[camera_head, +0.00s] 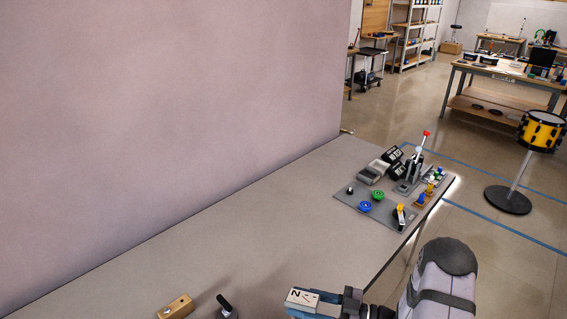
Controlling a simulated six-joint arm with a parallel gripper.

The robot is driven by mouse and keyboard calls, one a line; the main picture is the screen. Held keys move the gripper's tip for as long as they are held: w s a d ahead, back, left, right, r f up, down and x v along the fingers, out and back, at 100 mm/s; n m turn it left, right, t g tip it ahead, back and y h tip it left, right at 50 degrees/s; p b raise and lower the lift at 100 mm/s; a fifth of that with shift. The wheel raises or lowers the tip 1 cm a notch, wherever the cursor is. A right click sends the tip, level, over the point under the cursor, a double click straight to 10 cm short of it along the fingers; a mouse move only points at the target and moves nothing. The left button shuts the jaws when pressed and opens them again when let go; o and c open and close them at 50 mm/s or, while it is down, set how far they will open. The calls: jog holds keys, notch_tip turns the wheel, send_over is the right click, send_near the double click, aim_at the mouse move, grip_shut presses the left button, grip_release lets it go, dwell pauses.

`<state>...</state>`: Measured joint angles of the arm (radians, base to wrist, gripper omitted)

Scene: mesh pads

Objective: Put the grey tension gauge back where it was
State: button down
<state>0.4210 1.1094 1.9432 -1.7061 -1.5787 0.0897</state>
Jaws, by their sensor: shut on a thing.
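The tension gauge (302,297) is at the bottom edge of the view, with a white face marked "N" and a dark slanted needle line. My gripper (330,301) is shut on it.
A wooden block (175,307) and a black-handled tool (226,304) lie at the front. The bench (230,225) between is clear.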

jog(key=s+d+f+m+t+h, duration=0.1)
jog(key=s+d+m+t+h, duration=0.1)
jog(key=d+m+t+h, duration=0.6)
jog(key=shift+s+d+f+m+t+h+p, duration=0.35)
jog(key=shift+d+t, duration=0.65)
jog(key=shift+t, duration=0.4)
jog(key=shift+a+r, duration=0.1)
dwell(0.5)
